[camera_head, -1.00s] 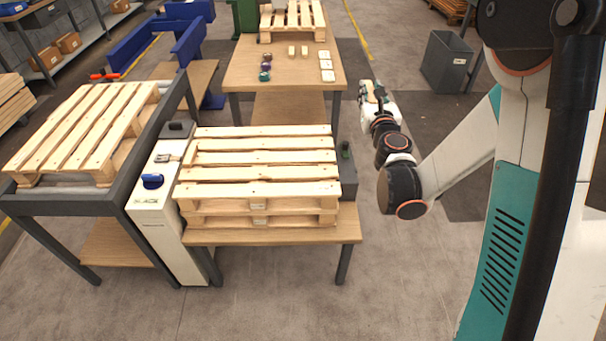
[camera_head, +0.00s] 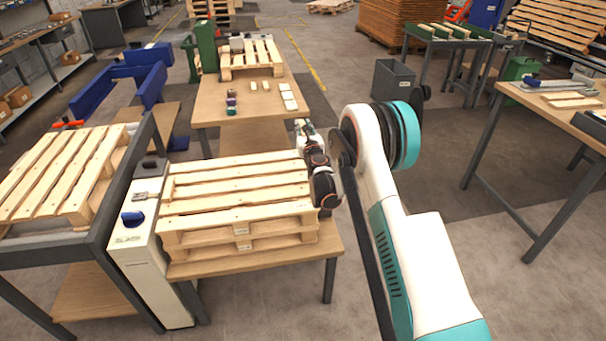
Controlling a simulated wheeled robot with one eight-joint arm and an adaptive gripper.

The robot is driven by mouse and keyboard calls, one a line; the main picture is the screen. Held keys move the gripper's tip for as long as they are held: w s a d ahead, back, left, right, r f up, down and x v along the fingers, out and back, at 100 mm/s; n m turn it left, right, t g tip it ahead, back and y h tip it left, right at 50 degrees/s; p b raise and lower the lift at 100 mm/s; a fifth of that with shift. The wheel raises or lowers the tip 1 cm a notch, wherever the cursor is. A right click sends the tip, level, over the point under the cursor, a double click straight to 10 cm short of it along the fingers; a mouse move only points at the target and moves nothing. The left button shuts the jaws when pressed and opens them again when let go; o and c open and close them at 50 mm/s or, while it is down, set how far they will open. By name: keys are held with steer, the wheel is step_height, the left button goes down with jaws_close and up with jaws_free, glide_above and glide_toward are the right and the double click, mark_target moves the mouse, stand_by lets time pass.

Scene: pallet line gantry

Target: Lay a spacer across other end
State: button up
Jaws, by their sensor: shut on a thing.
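Pale wooden pallets (camera_head: 240,212) lie stacked flat on a wooden-topped table in the middle. My gripper (camera_head: 303,126) is small in view, just beyond the far right corner of the stack. It is shut on a small piece, taken as a spacer; its shape is hard to make out behind the fingers and wrist. Two short pale wooden blocks (camera_head: 259,86) lie on the far table, with several white-topped pieces (camera_head: 288,97) to their right. I cannot tell whether a spacer lies across the stack's left end.
A slatted pallet (camera_head: 65,172) rests on the grey frame at left. A white box with a blue knob (camera_head: 134,219) stands between it and the stack. The far table (camera_head: 215,107) also carries another pallet (camera_head: 250,57). A grey bin (camera_head: 393,80) stands right of it. A bench (camera_head: 565,110) is at right.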

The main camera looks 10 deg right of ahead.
step_height(320, 180, down, 18)
steer(key=b, duration=0.6)
steer(key=shift+f, duration=0.2)
steer(key=shift+s+f, duration=0.15)
steer(key=shift+f, duration=0.35)
steer(key=o, duration=1)
steer(key=shift+f, duration=0.1)
